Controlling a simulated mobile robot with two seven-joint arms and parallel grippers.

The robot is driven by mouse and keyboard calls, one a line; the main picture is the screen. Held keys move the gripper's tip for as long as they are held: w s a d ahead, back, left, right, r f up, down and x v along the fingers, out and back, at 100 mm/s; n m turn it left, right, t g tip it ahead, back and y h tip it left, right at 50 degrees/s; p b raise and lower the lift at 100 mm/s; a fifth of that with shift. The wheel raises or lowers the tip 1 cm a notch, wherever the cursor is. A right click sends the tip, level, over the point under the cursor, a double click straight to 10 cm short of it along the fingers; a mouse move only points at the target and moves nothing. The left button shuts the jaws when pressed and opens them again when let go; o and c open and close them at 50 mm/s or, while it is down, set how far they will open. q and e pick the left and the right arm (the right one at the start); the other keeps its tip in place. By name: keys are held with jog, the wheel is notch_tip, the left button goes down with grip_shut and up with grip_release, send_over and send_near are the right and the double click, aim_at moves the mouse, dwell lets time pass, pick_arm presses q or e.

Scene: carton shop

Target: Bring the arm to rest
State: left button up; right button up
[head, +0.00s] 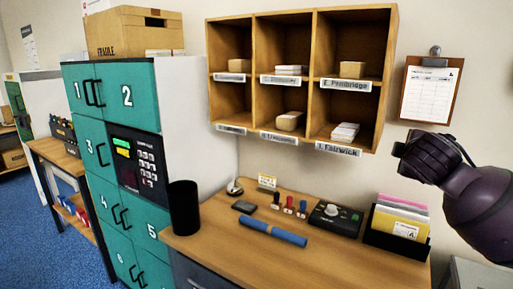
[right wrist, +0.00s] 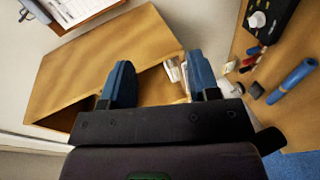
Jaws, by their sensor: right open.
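My right arm (head: 480,205) reaches in from the right edge of the head view, raised in front of the wall beside the desk. Its dark wrist end is below the hanging clipboard; the fingers cannot be made out there. In the right wrist view my right gripper (right wrist: 158,62) is open, its two blue-padded fingers wide apart with nothing between them. The wooden pigeonhole shelf (right wrist: 85,55) lies beyond the fingers, apart from them. My left gripper is in neither view.
The desk (head: 215,225) holds a blue roll (head: 273,233), a black control box (head: 335,218) and a file tray (head: 398,240). The pigeonhole shelf (head: 307,13) and a clipboard (head: 431,92) hang above. Green lockers (head: 139,92) and a black cylinder (head: 184,208) stand left.

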jog(key=s+a+f+m+g+y, duration=0.2)
jog(key=s+f, duration=0.5)
jog(key=f, duration=0.6)
jog(key=s+a+f+m+g+y, duration=0.25)
jog(key=s+f, duration=0.45)
jog(key=f, duration=0.6)
jog(key=s+a+f+m+g, duration=0.1)
jog(key=s+f+m+g, duration=0.4)
jog(key=s, duration=0.7)
jog(key=s+a+f+m, duration=0.2)
jog(key=s+f, duration=0.4)
jog(key=s, duration=0.7)
jog(key=w+f+t+y, duration=0.1)
jog(key=w+f+t, duration=0.7)
jog(key=f, duration=0.2)
jog(key=shift+w+d+f+n, duration=0.15)
jog(key=shift+w+f+n, duration=0.05)
jog(key=shift+n, duration=0.25)
